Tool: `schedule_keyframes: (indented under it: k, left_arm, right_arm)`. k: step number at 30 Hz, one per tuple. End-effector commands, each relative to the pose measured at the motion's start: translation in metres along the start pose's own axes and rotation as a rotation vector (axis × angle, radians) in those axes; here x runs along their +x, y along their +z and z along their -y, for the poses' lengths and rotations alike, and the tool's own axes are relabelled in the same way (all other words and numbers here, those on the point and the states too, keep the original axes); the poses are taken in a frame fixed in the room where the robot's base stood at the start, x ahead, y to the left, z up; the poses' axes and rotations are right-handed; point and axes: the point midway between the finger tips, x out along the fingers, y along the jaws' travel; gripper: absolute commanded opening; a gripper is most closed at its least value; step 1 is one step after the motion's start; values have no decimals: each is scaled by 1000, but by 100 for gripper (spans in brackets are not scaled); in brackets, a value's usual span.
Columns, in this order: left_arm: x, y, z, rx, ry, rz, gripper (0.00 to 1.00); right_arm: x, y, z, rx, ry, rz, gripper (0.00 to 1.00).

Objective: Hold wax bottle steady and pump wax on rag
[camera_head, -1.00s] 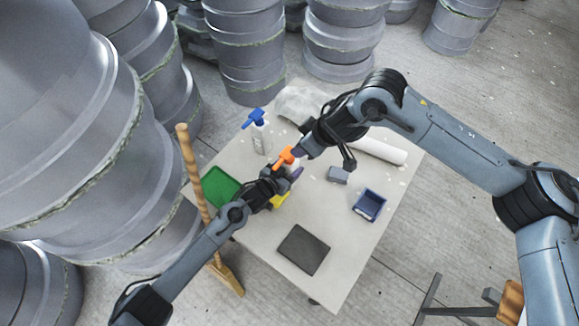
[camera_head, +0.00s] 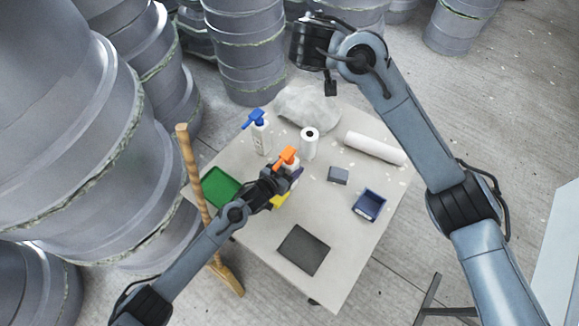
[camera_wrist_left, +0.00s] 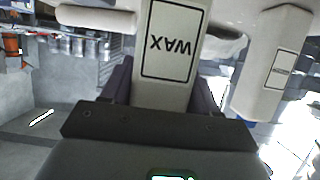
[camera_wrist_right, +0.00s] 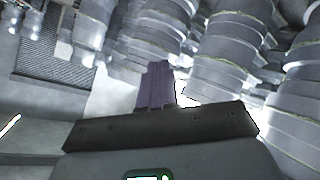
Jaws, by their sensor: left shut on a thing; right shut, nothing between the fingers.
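The wax bottle (camera_head: 292,164) has a white body and an orange pump head. Its WAX label (camera_wrist_left: 173,42) shows upside down in the left wrist view. My left gripper (camera_head: 293,176) is shut around the bottle's body and the bottle stands upright on the table. A yellow rag (camera_head: 280,201) lies beside the bottle, partly hidden by my left gripper. My right gripper (camera_wrist_right: 157,85) is shut and empty, its purple fingers together. In the head view its wrist is up beyond the table's far edge, clear of the bottle, and the fingertips are hidden.
The table (camera_head: 262,245) also bears a blue-pump bottle (camera_head: 260,137), a standing white roll (camera_head: 310,144), a lying white roll (camera_head: 375,148), clear plastic (camera_head: 308,106), a grey block (camera_head: 338,175), a blue bin (camera_head: 369,205), a green tray (camera_head: 219,187) and a dark pad (camera_head: 303,250). Grey moulds surround it.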

Motion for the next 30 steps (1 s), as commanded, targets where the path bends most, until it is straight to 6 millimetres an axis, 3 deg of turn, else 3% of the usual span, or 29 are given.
schedule_keyframes:
  k: [6,12,16,21,30]
  left_arm:
    - [0,0,0,0,-1,0,22]
    - [0,0,0,0,-1,0,22]
    - [0,0,0,0,0,0,22]
    - [0,0,0,0,0,1,22]
    - [0,0,0,0,0,1,22]
  right_arm:
    - [-4,70,50,255,-107,449,0]
    - [-10,115,112,370,-273,667,0]
    - [-17,132,142,387,-347,727,0]
    - [-23,145,164,381,-385,762,0]
    - [-14,166,178,375,-387,775,0]
